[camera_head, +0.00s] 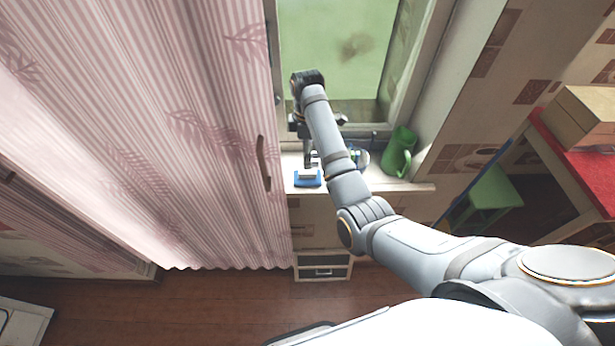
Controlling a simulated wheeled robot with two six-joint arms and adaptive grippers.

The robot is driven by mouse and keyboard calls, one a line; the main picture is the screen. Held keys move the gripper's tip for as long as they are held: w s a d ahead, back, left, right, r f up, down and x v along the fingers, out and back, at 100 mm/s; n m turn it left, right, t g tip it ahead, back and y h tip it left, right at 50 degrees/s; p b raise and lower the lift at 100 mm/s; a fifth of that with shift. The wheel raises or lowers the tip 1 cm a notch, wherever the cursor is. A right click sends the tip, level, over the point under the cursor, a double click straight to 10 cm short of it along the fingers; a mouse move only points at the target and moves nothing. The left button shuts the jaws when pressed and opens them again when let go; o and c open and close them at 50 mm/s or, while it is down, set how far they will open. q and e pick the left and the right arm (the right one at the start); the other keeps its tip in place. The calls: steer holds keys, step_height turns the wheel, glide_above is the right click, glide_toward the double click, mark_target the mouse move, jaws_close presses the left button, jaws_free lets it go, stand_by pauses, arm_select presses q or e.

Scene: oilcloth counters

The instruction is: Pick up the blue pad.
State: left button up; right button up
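The blue pad (307,183) lies on the white windowsill, near its left front edge and close to the pink curtain. A small pale patch shows on top of it. My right arm reaches in from the right, and its gripper (309,164) points down directly over the pad. The fingertips are very close to the pad; I cannot tell whether they touch it. The fingers are small and partly hidden by the arm, so their opening is unclear. My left gripper is not in view.
A green pitcher (399,153) stands on the sill (415,187) to the right. A partly hidden glass-like item (361,158) is behind my forearm. The curtain (150,120) hangs close on the left. A green stool (489,195) and red-topped table (590,165) are farther right.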

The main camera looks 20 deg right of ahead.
mark_target(308, 171)
step_height(308, 171, down, 4)
steer(key=shift+f+p, duration=0.2)
steer(key=shift+p, duration=0.15)
step_height(308, 171, down, 5)
steer(key=shift+s+d+r+p, duration=0.1)
steer(key=shift+d+p, duration=0.05)
steer(key=shift+p, duration=0.7)
steer(key=shift+f, duration=0.25)
steer(key=c, duration=0.8)
steer(key=shift+r, duration=0.1)
step_height(308, 171, up, 10)
steer(key=shift+f+b, duration=0.1)
steer(key=shift+b, duration=0.95)
